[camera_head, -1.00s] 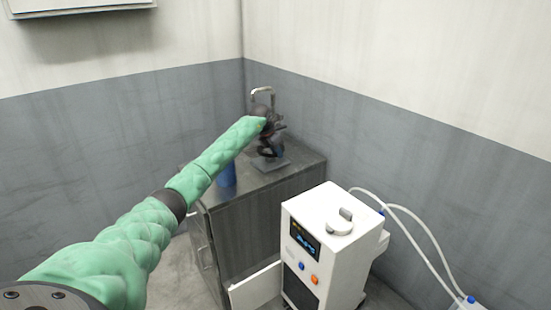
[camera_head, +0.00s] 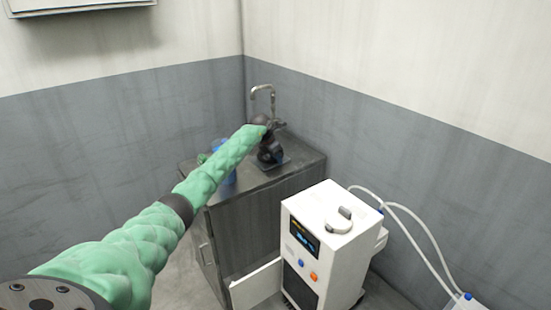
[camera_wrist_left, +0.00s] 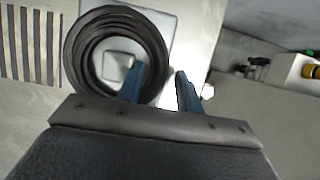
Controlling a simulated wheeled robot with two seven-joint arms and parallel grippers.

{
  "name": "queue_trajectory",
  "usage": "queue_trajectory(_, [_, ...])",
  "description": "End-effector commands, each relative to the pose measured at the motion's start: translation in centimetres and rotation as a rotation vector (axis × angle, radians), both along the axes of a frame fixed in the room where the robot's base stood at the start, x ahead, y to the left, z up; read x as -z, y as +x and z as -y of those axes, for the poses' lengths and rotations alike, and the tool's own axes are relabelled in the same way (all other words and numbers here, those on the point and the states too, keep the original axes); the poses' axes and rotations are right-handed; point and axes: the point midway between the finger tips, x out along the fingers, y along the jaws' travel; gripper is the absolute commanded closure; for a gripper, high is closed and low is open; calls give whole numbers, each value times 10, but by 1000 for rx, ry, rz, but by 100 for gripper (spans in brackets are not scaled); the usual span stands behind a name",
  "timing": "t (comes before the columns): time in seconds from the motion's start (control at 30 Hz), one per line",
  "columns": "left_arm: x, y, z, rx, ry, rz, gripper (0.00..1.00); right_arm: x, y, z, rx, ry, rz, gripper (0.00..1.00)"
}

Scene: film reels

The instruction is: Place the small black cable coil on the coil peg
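The black cable coil (camera_wrist_left: 158,50) is a dark ring at the upper left of the left wrist view. My left gripper (camera_wrist_left: 160,82) has its two blue fingers apart. One finger overlaps the coil's opening and the other is outside its right rim, with a pale gap visible beside the rim. I cannot tell whether the first finger touches the coil. A pale squarish thing shows through the ring; I cannot tell whether it is the coil peg. In the head view my left gripper (camera_head: 272,150) is over the corner cabinet top, and the coil is not clearly distinguishable. My right gripper is out of view.
The grey cabinet (camera_head: 258,225) stands in the corner, with a tap (camera_head: 263,88) at its back and a blue thing (camera_head: 229,178) at its left. A white machine (camera_head: 322,215) with hoses (camera_head: 415,215) stands in front to the right.

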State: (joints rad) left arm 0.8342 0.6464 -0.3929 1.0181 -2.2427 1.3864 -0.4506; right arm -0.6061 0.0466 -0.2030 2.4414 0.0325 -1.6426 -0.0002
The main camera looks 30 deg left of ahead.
Motion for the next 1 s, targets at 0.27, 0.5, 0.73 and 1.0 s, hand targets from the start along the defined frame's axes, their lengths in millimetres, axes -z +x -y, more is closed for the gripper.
queue_trajectory(0.27, [-3, 0, 0, 0, 0, 0, 64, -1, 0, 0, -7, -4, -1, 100])
queue_trajectory(0.5, [-28, -10, -6, 0, 2, 3, 64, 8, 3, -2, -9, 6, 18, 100])
queue_trajectory(0.73, [-70, -26, -12, -1, 3, 3, 64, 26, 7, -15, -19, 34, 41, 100])
queue_trajectory(1.0, [-104, -39, -17, 0, 0, 1, 64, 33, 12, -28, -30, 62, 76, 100])
